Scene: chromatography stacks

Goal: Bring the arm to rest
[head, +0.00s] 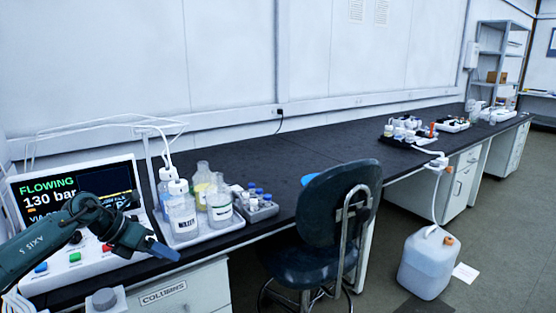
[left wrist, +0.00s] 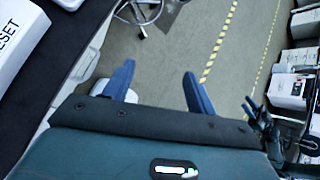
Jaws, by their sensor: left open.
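My left gripper (head: 163,250) reaches in from the left in the head view, in front of the pump unit with the screen (head: 78,200). In the left wrist view its two blue fingers (left wrist: 158,88) stand apart with nothing between them, above the floor beside the bench edge. The screen reads FLOWING and 130 bar; my arm covers part of it. My right gripper does not show clearly in the head view; a dark gripper-like shape stands at the right edge of the left wrist view (left wrist: 262,118), and I cannot tell whose it is.
A white tray (head: 200,238) of bottles stands right of the pump unit on the black bench (head: 290,175). A dark chair (head: 335,215) stands against the bench front. A waste canister (head: 427,265) sits on the floor at right. Open floor (head: 480,220) lies beyond.

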